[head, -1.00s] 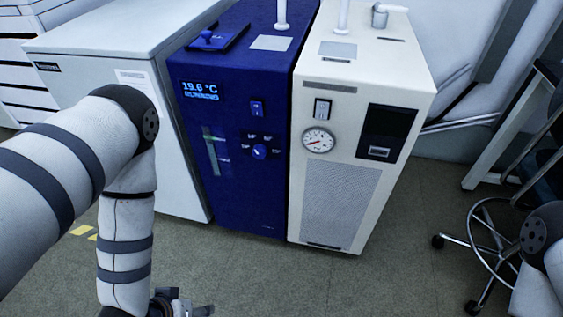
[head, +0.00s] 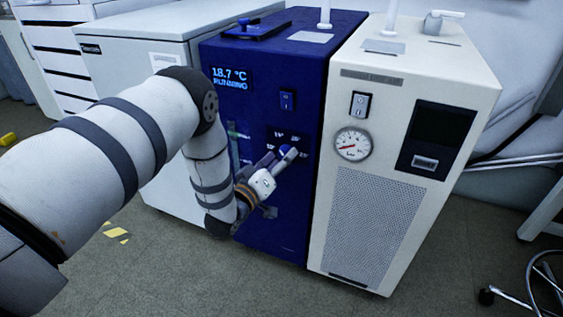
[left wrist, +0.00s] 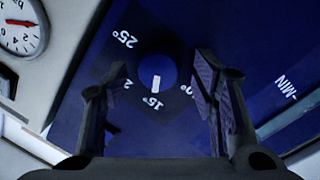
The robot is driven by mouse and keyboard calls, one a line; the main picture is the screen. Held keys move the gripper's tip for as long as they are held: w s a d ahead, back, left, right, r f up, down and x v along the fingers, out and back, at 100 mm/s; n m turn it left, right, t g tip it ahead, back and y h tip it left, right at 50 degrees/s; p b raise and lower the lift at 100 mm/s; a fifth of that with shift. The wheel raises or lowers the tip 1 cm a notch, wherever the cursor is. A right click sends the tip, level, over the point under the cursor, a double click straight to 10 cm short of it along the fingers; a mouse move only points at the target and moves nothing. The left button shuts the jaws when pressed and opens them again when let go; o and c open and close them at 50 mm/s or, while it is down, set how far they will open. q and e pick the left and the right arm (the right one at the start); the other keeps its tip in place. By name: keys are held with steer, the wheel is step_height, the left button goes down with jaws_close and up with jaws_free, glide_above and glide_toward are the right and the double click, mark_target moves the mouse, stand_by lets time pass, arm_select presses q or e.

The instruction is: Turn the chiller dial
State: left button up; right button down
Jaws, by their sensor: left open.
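The dark blue chiller (head: 275,85) has a lit display reading 18.7 °C and RUNNING. Its round blue dial (left wrist: 157,72) shows in the left wrist view, with a white mark pointing toward the 15° label. The 25° label (left wrist: 123,38) is also readable there; other labels are partly covered by my fingers. My left gripper (head: 279,156) is open in front of the dial, and in the head view it hides most of it. In the left wrist view the dial appears between the two open fingers; I cannot tell whether they touch it. My right gripper is out of view.
A cream unit (head: 395,115) with a round gauge (head: 353,144) stands close on the chiller's right. A grey-white cabinet (head: 160,60) stands on its left. A stool base (head: 535,290) is at the lower right. The floor in front is clear.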

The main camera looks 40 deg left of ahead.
arm_select(q)
steer(key=shift+w, duration=0.15)
steer(key=c, duration=1.2)
steer(key=shift+o, duration=0.2)
